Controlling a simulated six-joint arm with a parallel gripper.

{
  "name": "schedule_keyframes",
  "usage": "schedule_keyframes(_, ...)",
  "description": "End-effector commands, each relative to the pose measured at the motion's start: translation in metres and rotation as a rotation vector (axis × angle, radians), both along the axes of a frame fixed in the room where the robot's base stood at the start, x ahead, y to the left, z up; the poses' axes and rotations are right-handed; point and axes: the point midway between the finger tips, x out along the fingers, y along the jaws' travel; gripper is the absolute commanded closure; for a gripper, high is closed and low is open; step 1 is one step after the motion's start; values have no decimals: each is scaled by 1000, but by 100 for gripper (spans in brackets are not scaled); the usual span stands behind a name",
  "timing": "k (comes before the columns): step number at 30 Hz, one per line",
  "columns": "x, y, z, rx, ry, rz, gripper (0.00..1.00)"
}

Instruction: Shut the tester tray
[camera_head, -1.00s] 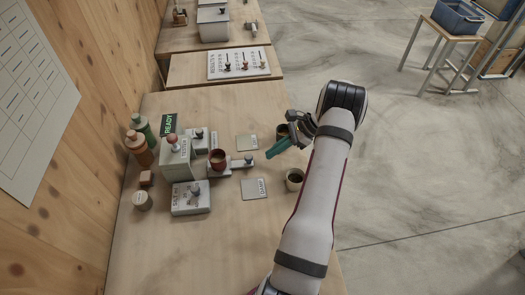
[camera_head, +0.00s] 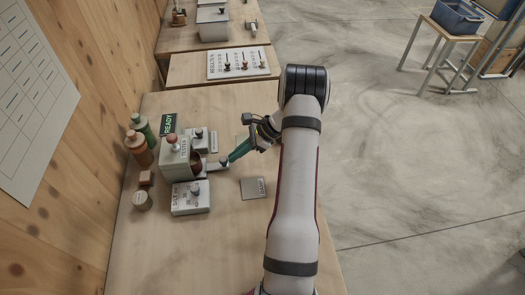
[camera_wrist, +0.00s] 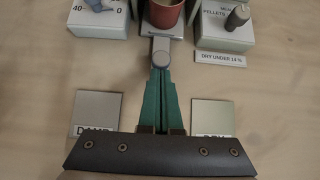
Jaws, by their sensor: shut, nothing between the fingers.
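The tester (camera_head: 175,158) is a pale box with a red-topped knob on the left of the table. Its tray (camera_head: 213,167) sticks out to the right, with a grey knob (camera_head: 224,162) on its outer end. A red-brown cup (camera_head: 197,162) stands on the tray, partly within the tester; it also shows at the top of the wrist view (camera_wrist: 166,13). My gripper (camera_head: 233,156) has green fingers, shut and empty. In the wrist view the fingertips (camera_wrist: 160,72) are at the near side of the tray knob (camera_wrist: 160,48), seemingly touching it.
Small boxes with knobs stand on both sides of the tray, one in front (camera_head: 190,198) and one behind (camera_head: 202,143). A lit READY sign (camera_head: 169,123) and bottles (camera_head: 137,147) stand further left. A flat grey square (camera_head: 252,188) lies near my arm. The front of the table is clear.

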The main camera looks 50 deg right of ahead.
Motion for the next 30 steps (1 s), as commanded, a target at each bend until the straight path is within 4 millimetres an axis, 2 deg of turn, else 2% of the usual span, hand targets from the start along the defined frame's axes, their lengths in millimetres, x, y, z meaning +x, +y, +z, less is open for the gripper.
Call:
schedule_keyframes(3,16,16,0,1,0,1,100)
schedule_keyframes(6,23,23,0,0,1,-1,100)
schedule_keyframes(18,26,27,0,8,-1,-2,100)
schedule_keyframes(22,14,14,0,5,0,-5,100)
schedule_keyframes(25,-8,-8,0,-2,1,-8,100)
schedule_keyframes(30,-34,-35,40,-8,0,-6,100)
